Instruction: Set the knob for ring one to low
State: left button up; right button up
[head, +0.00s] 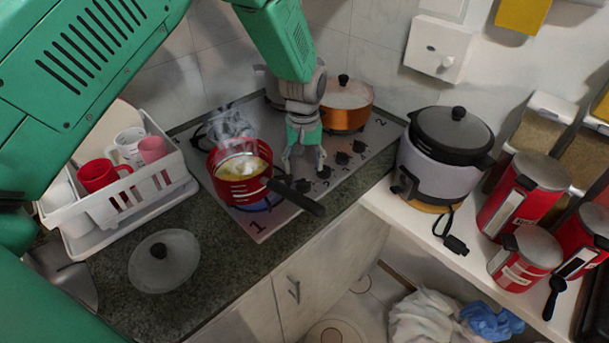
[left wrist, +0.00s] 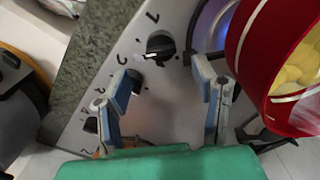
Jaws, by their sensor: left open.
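The stove (head: 262,222) has a row of black knobs along its front edge. The knob nearest the printed 1 (left wrist: 161,45) shows in the left wrist view with a light pointer mark, just beyond my fingertips. A second knob (left wrist: 133,80) is beside my left-hand finger. My left gripper (head: 303,168) is open and empty, pointing down over the knobs; it also shows in the left wrist view (left wrist: 160,78). No contact with a knob is clear. The red pot (head: 226,188) with yellow food sits on ring one, where a blue flame (left wrist: 212,25) shows. My right gripper is not in view.
The red pot's black handle (head: 298,197) reaches across the stove front beside my gripper. An orange pot (head: 345,117) stands behind. A rice cooker (head: 440,160) is right of the stove. A white dish rack (head: 120,213) and glass lid (head: 165,262) are on the left counter.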

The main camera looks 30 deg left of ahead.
aim_at(305, 180)
pick_arm(q)
notch_tip(305, 180, up, 7)
jog(key=shift+f, duration=0.15)
jog(key=f+n, duration=0.4)
jog(key=n, duration=0.2)
jog(key=f+n+b, duration=0.1)
jog(key=f+n, duration=0.3)
jog(key=n, duration=0.2)
jog(key=f+n+b, duration=0.1)
jog(key=f+n, duration=0.3)
jog(key=n, duration=0.2)
jog(key=shift+d+f, duration=0.2)
jog(key=shift+f, duration=0.15)
jog(key=c, duration=1.1)
